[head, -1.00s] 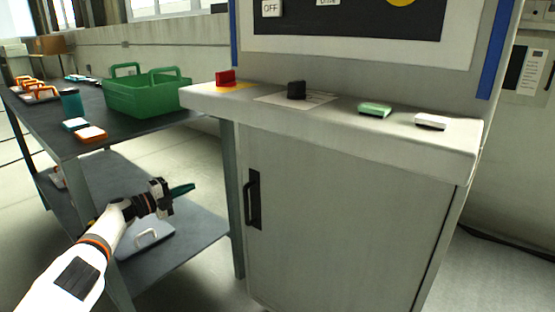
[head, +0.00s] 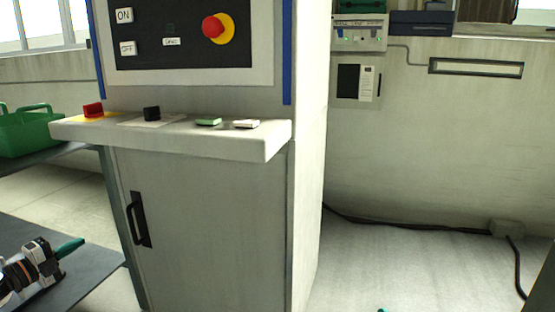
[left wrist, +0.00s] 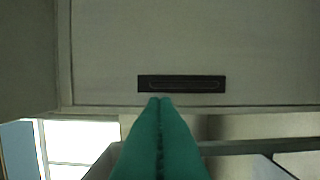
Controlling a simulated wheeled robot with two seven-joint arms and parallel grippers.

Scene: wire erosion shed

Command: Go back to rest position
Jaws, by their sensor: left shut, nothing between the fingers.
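My left gripper (head: 70,247) is at the lower left of the head view, its green fingers together and empty. It is in front of the grey cabinet (head: 215,225), to the left of the black door handle (head: 139,219). In the left wrist view the shut green fingers (left wrist: 161,100) point toward the cabinet door, with the handle (left wrist: 181,84) just beyond the tips. A small green tip (head: 382,310), seemingly of my right gripper, shows at the bottom edge of the head view. The rest of it is out of frame.
The cabinet's ledge (head: 270,146) carries a red switch (head: 93,110), a black knob (head: 151,113), and green and white buttons. A green basket (head: 28,131) stands on the table at left. A black cable (head: 400,224) runs along the wall. The floor right of the cabinet is open.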

